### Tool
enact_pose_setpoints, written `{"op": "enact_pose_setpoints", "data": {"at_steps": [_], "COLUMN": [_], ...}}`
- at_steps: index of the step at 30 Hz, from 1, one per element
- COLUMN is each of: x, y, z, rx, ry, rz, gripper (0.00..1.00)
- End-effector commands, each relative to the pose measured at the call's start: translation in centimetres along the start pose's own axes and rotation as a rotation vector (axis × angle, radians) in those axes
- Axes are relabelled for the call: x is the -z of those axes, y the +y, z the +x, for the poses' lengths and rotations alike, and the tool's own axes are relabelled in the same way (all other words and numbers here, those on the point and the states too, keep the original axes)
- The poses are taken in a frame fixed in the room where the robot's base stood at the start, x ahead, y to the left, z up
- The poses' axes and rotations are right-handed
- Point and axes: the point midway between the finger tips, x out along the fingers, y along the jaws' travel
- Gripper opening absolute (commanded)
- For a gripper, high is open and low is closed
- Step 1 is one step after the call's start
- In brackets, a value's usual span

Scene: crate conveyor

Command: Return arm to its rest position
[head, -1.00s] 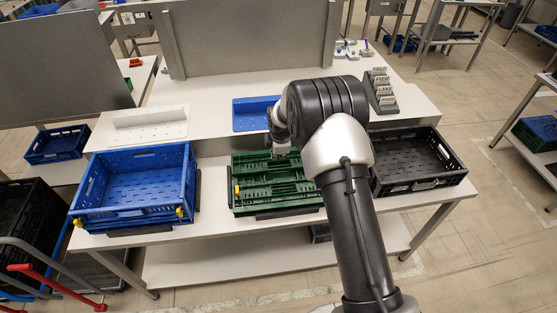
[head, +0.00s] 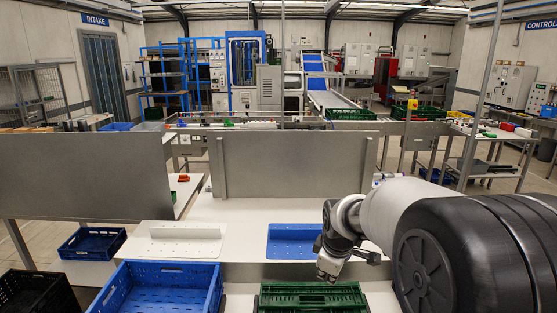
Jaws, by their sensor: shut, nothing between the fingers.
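My gripper (head: 328,268) hangs at the end of my arm, right of the middle in the head view. It is shut and empty, pointing down above the right end of the green crate (head: 310,288). A gap or contact between the two cannot be told from this angle. My arm's large black joint fills the lower right and hides that part of the table.
A blue crate (head: 118,296) stands at the front left. Behind are a white tray (head: 180,252) and a blue tray (head: 292,254) on the raised shelf. Grey panels (head: 296,165) stand at the back of the table. A conveyor (head: 328,98) lies farther off.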

Motion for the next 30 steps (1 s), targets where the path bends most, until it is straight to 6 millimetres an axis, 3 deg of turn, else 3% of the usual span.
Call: {"op": "enact_pose_setpoints", "data": {"at_steps": [1, 6, 12, 18, 21, 25, 30], "x": [-1.1, -4.8, -9.8, -14.5, -16.1, -17.1, -17.3], "y": [-1.1, -5.8, -12.8, -19.9, -22.2, -23.9, -24.2], "z": [-2.4, -8.8, -13.6, -15.3, -15.3, -15.2, -15.2], "rx": [-0.008, -0.012, -0.012, -0.011, -0.009, -0.007, -0.006], "ry": [0.005, 0.01, 0.019, 0.026, 0.028, 0.028, 0.028], "rz": [0.068, 0.309, 0.592, 0.844, 0.931, 0.993, 1.005], "gripper": [0.0, 0.0, 0.0, 0.0, 0.0, 0.0, 0.0]}}
